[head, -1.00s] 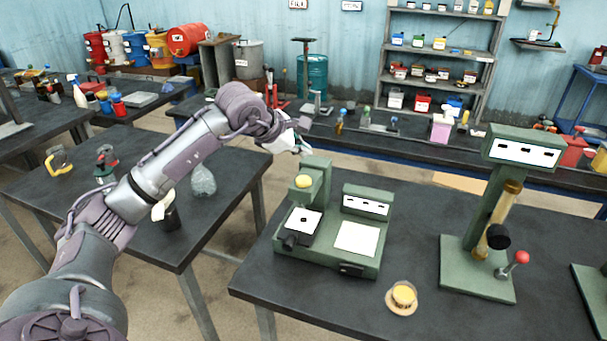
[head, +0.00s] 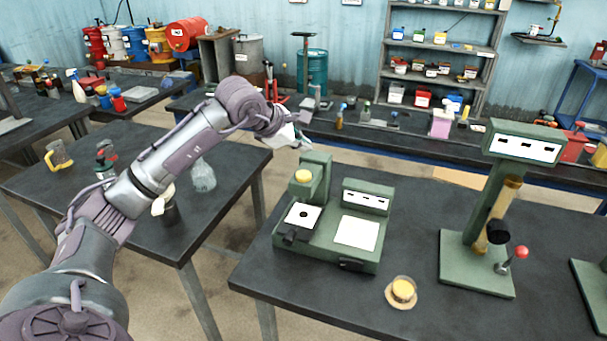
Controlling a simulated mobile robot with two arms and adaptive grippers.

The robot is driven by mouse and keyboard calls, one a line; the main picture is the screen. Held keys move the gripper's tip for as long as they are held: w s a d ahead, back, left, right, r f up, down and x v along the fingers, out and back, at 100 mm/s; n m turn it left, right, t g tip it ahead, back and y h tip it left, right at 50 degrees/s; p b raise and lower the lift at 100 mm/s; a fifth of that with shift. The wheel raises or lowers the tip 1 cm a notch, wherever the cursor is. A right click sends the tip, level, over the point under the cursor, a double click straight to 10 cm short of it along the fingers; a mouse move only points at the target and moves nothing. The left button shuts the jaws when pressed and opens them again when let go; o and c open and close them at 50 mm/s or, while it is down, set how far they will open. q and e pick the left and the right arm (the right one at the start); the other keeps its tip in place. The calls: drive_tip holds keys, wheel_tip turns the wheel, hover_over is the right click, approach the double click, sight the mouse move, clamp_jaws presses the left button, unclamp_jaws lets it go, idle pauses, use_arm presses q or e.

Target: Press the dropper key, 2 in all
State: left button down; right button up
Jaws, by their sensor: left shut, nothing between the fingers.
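A green bench device (head: 318,172) stands at the left of the front table, with a round yellow key (head: 303,176) low on its upright post. I take this yellow key to be the dropper key; no readable label confirms it. A white plate with a dark spot (head: 303,215) lies below the key. My left gripper (head: 301,143) is small in view, shut and empty, just above and behind the post's top. It appears apart from the key, though the depth gap is hard to judge. My right gripper is not in view.
A taller green stand (head: 525,149) with a red-knobbed lever (head: 521,252) stands at the right. A small dish with yellow contents (head: 402,291) sits near the front edge. The table (head: 330,308) is bare around it. A side table (head: 225,225) stands at left.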

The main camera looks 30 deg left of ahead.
sight(302, 175)
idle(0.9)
use_arm(q)
wheel_tip(302, 175, up, 4)
drive_tip(key=n+y, duration=0.1)
drive_tip(key=n, duration=1.8)
drive_tip(key=shift+f, duration=0.1)
wheel_tip(302, 175, down, 9)
drive_tip(key=b, duration=0.7)
idle(0.4)
drive_tip(key=shift+f+b, duration=0.25)
drive_tip(key=shift+b, duration=0.1)
